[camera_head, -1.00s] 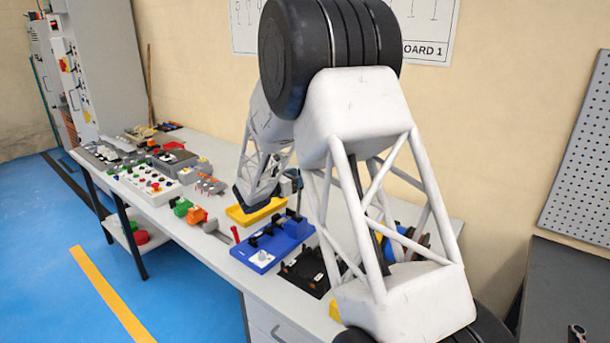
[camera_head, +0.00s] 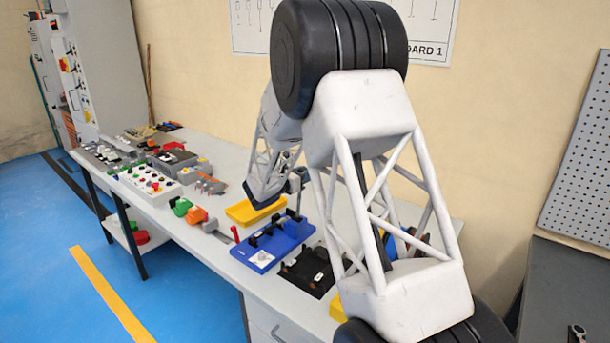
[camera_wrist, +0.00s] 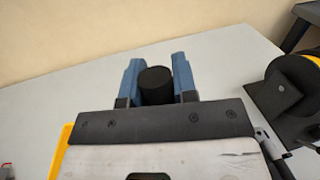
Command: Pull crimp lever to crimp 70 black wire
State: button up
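In the wrist view, a black cylindrical grip (camera_wrist: 156,86) sits between the blue fingers of my gripper (camera_wrist: 156,76). Both fingers lie against its sides with no clear gap. I take the grip to be the crimp lever's handle; the rest of the lever is hidden behind my gripper's body. In the head view, my gripper (camera_head: 262,201) is low over the bench beside a yellow tray (camera_head: 245,216), and its fingertips are hard to make out. The 70 black wire cannot be made out in either view.
A blue fixture (camera_head: 263,257) with black parts stands in front of my gripper, with a dark block (camera_head: 305,272) to its right. Orange and green parts (camera_head: 197,216) and a button box (camera_head: 150,186) lie further left. A spool-like item (camera_wrist: 290,85) stands right in the wrist view.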

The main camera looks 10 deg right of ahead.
grip_shut()
jog(key=shift+a, duration=0.1)
jog(key=shift+s+a+r+t+h, duration=0.15)
jog(key=shift+s+a+t+h, duration=0.3)
jog(key=shift+s+a, duration=0.25)
jog(key=s+a+f+m+t+h, duration=0.1)
jog(key=s+a+m+t+h, duration=0.1)
jog(key=s+a+h, duration=0.3)
jog(key=shift+s+a+h, duration=0.35)
jog(key=shift+s+a, duration=0.15)
jog(key=shift+s, duration=0.05)
jog(key=shift+f, duration=0.1)
